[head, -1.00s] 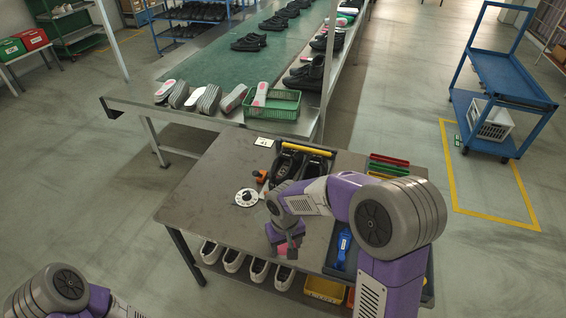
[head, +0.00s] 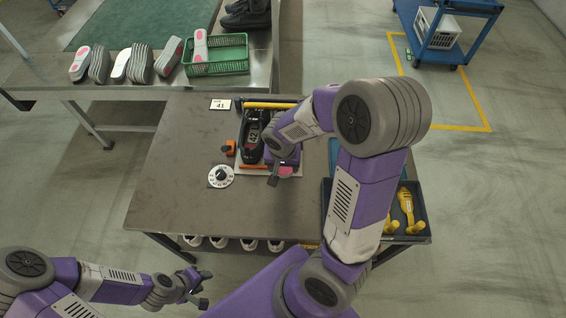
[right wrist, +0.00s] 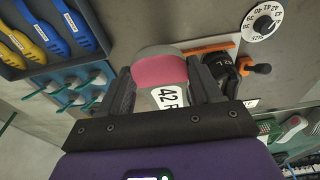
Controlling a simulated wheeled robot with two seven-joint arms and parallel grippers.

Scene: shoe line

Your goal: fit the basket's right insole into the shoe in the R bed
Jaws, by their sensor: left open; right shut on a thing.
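My right gripper (head: 284,168) is shut on a grey insole with a pink heel; the insole (head: 287,171) shows just below the jaws. In the right wrist view the insole (right wrist: 160,72) lies between both fingers, its label reading 42 R. The gripper hangs over the right side of the two-bed fixture, hiding most of the R bed and its shoe. A black shoe (head: 252,137) marked 42 sits in the bed on the left. The green basket (head: 222,68) stands on the far bench with another insole (head: 200,45) in it. My left gripper (head: 199,289) is open and empty, off the near-left table edge.
A yellow bar (head: 268,105) crosses the fixture's back. An orange clamp (head: 229,147) and a white dial (head: 221,176) are to its left, with a 41 card (head: 220,104) behind. A dark tray (head: 418,212) with yellow items is at right. The table's left is clear.

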